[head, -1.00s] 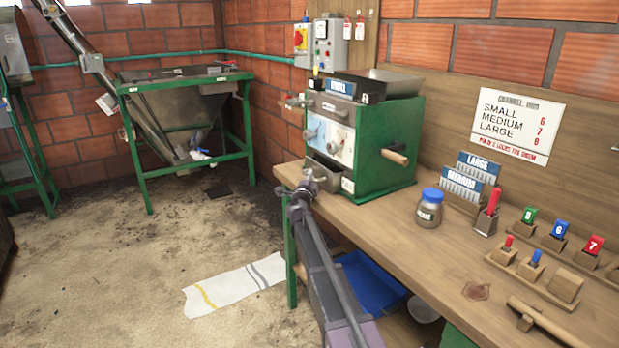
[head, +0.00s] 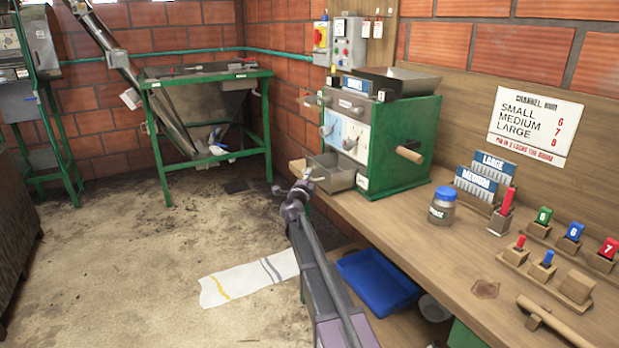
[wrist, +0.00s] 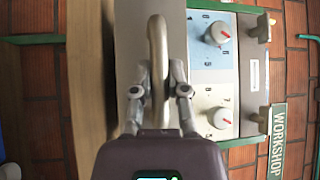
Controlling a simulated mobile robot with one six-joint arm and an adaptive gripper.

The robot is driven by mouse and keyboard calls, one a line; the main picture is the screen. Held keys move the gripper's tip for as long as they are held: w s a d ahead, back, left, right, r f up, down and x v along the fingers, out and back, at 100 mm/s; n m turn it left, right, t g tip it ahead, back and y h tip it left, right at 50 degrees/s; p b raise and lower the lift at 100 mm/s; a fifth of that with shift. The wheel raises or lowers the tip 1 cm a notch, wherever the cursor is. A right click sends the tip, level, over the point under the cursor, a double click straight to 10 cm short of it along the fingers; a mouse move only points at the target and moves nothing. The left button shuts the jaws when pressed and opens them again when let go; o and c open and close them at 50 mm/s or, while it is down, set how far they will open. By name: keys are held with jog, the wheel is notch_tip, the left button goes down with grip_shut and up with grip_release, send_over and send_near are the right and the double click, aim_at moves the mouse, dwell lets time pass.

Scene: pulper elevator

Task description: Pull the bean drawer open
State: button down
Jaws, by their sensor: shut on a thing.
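The bean drawer (head: 338,177) is a grey metal drawer low on the front of the green huller machine (head: 405,140). It stands partly out of the machine, over the bench edge, and its open top shows. My gripper (head: 307,177) is at the drawer's front. In the wrist view my gripper (wrist: 158,85) has one finger on each side of the upright-looking pale drawer handle (wrist: 157,45) and is shut on it. The drawer's grey front (wrist: 130,50) shows behind the handle. The inside of the drawer is too small to make out.
The wooden bench (head: 460,255) holds a blue-lidded jar (head: 441,208), label racks and coloured pegs. A blue tray (head: 378,280) sits beneath it. A cloth (head: 250,277) lies on the floor. The floor left of the bench is mostly clear.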

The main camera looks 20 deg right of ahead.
jog(key=shift+w, duration=0.15)
jog(key=c, duration=0.6)
grip_release()
jog(key=shift+d, duration=0.1)
jog(key=shift+c, duration=0.2)
jog(key=shift+d, duration=0.1)
